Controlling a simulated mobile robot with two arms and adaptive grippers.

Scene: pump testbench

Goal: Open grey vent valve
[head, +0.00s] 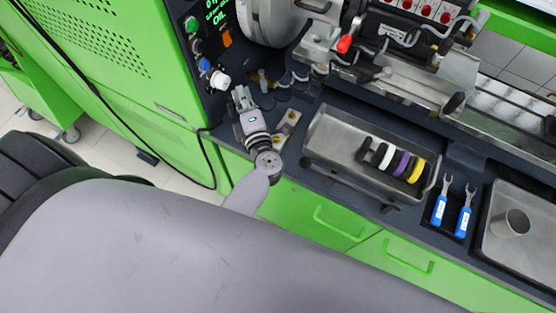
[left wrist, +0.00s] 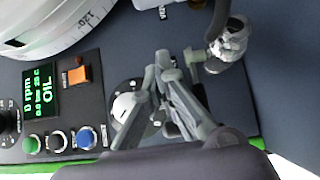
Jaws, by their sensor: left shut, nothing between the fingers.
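My left gripper (head: 240,96) is shut and empty, just right of the control panel and in front of the pump. A silver fitting with a dark hose (left wrist: 228,47) stands right of the fingers. I cannot tell for certain which part is the grey vent valve; the fingers and arm hide some of this area. A small fitting (head: 263,80) also shows right of the gripper in the head view. My right gripper is not in view.
The control panel has an OIL display (head: 216,14), coloured buttons and an orange switch (left wrist: 77,76). A metal tray (head: 330,128) holds coloured rings. Two blue wrenches (head: 464,222) and a second tray (head: 500,245) are at right.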

